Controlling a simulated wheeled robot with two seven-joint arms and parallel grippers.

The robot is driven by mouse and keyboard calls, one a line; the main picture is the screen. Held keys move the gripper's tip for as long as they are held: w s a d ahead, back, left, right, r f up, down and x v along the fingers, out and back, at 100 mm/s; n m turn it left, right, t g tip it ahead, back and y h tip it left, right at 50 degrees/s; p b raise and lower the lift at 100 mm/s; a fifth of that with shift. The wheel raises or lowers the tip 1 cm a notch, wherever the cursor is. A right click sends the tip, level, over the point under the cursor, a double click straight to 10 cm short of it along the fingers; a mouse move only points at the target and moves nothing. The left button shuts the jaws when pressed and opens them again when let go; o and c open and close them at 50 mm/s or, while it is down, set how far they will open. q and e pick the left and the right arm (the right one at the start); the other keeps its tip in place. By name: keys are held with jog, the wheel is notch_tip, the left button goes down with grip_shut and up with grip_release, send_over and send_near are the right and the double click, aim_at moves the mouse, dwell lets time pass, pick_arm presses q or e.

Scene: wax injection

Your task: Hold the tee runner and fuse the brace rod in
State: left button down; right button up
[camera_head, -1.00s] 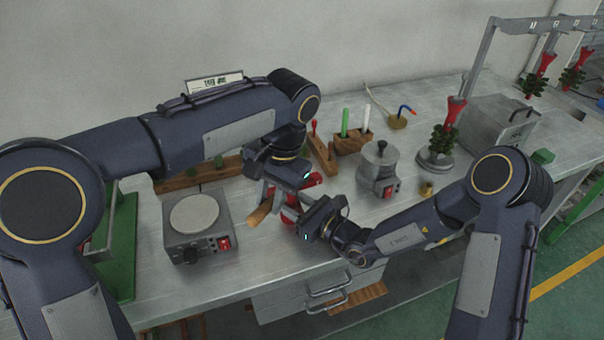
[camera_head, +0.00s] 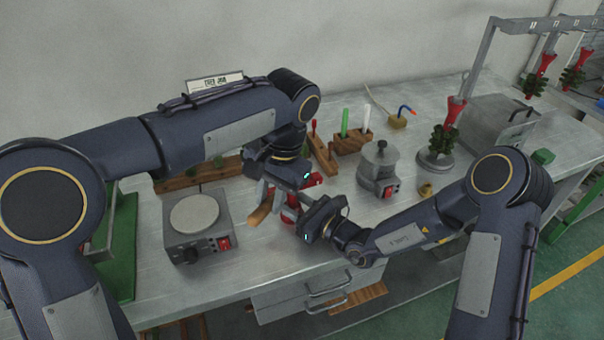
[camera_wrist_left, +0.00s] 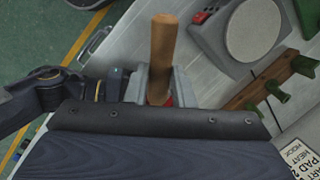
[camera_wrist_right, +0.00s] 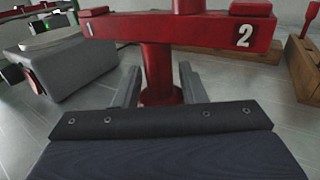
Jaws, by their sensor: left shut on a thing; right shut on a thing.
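The red tee runner, a crossbar (camera_wrist_right: 180,32) marked 1 and 2 on a round stem (camera_wrist_right: 158,75), stands upright in the right wrist view. My right gripper (camera_wrist_right: 158,92) is shut on the stem below the bar. In the head view this gripper (camera_head: 298,212) hides most of the runner. My left gripper (camera_wrist_left: 160,88) is shut on a tool with a wooden handle (camera_wrist_left: 163,50). In the head view this handle (camera_head: 260,212) points down left, close beside the runner. The tool's working end is hidden. I cannot make out the brace rod for certain.
A hot plate (camera_head: 194,213) stands left of the grippers. A grey lidded pot (camera_head: 379,168) stands to the right. Behind are a wooden block (camera_head: 352,143) with green and white sticks and a dark green tree (camera_head: 437,140) with a red top. The front edge is close.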

aim_at(255, 213)
dwell(0.5)
pick_arm(q)
jog(key=shift+s+a+r, duration=0.5)
jog(key=shift+s+r, duration=0.15)
jog(key=shift+s, duration=0.2)
jog(key=shift+s+a+r, duration=0.5)
jog(key=shift+s+r, duration=0.15)
jog(key=shift+s, duration=0.2)
jog(key=shift+r, duration=0.1)
jog(key=shift+a+v, duration=0.2)
jog(key=shift+v, duration=0.75)
jog(key=shift+a+v, duration=0.2)
jog(key=shift+v, duration=0.7)
pick_arm(e)
jog(key=shift+f, duration=0.1)
pick_arm(q)
jog(key=shift+r, duration=0.1)
pick_arm(e)
jog(key=o, duration=1.1)
jog(key=shift+o, duration=0.2)
jog(key=v, duration=1.2)
jog(key=shift+a, duration=0.1)
pick_arm(q)
jog(key=shift+s, duration=0.1)
pick_arm(e)
jog(key=shift+s, duration=0.1)
